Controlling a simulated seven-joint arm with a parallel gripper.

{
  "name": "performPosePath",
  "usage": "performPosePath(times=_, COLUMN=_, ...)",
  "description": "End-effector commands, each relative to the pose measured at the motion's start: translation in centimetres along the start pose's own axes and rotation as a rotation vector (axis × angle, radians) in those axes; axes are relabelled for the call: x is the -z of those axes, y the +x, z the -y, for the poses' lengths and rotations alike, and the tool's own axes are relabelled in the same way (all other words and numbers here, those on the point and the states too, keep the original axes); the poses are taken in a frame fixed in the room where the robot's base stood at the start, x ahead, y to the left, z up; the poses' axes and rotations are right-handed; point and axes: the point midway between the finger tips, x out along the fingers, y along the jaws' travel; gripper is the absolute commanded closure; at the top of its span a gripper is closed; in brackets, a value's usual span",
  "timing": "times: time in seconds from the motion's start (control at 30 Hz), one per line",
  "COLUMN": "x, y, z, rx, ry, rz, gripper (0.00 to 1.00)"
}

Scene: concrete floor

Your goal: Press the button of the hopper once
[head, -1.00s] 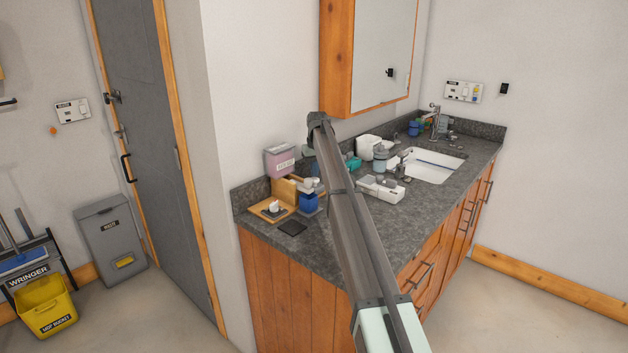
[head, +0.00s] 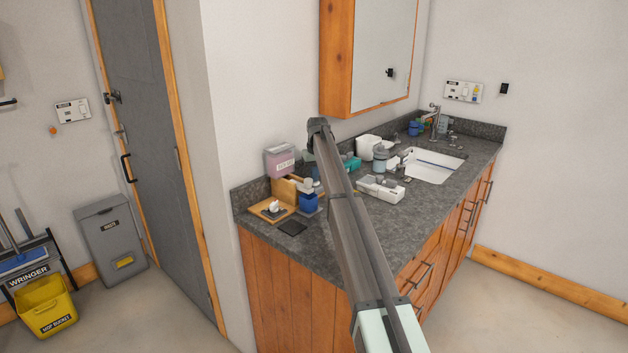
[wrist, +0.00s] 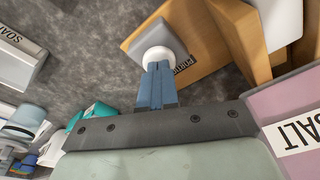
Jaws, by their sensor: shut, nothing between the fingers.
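The hopper (head: 285,190) is a wooden stand at the near left end of the counter in the head view. In the wrist view its wooden board (wrist: 190,78) carries a partly covered label and a grey square pad with a round white button (wrist: 157,54). My gripper (wrist: 155,68) has its blue fingers shut together, with nothing between them. The fingertips overlap the lower edge of the white button; I cannot tell whether they touch it.
A blue cup (head: 309,202) stands by the hopper. A white soap dispenser (head: 380,188) and a sink (head: 432,168) lie farther right.

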Motion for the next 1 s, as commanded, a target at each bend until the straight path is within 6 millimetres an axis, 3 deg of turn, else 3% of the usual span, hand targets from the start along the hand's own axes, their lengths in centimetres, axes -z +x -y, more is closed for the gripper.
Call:
performPosePath(times=0.7, x=0.4, y=-2.4, z=0.0, rx=0.000, ry=0.000, rz=0.000, gripper=1.00)
performPosePath(times=1.0, x=0.4, y=-2.5, z=0.0, rx=0.000, ry=0.000, rz=0.000, gripper=1.00)
